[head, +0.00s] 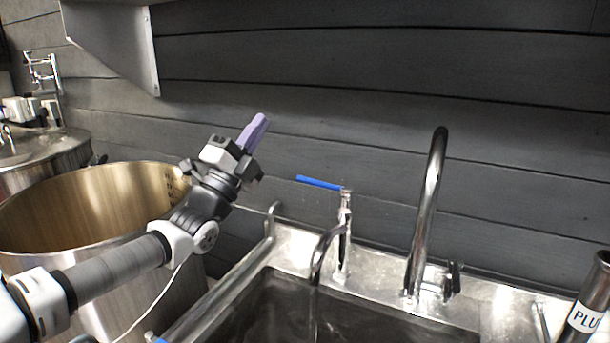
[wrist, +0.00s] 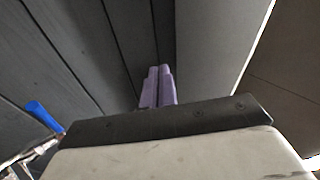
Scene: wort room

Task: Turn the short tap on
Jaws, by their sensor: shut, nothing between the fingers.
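The short tap (head: 345,225) stands at the back rim of the sink, with a low curved spout and a blue lever (head: 318,182) on top. The lever points left in the head view. The blue lever also shows at the left edge of the wrist view (wrist: 43,116). My gripper (head: 255,130) is shut and empty, its purple fingers pointing up in the air, left of the lever, higher than it and apart from it. In the wrist view the fingers (wrist: 158,84) are together.
A tall curved faucet (head: 430,205) stands right of the short tap. A large steel pot (head: 95,215) is on the left, below my arm. The dark plank wall (head: 370,80) is behind, with a metal bracket (head: 118,40) at upper left. A labelled cylinder (head: 590,305) is at lower right.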

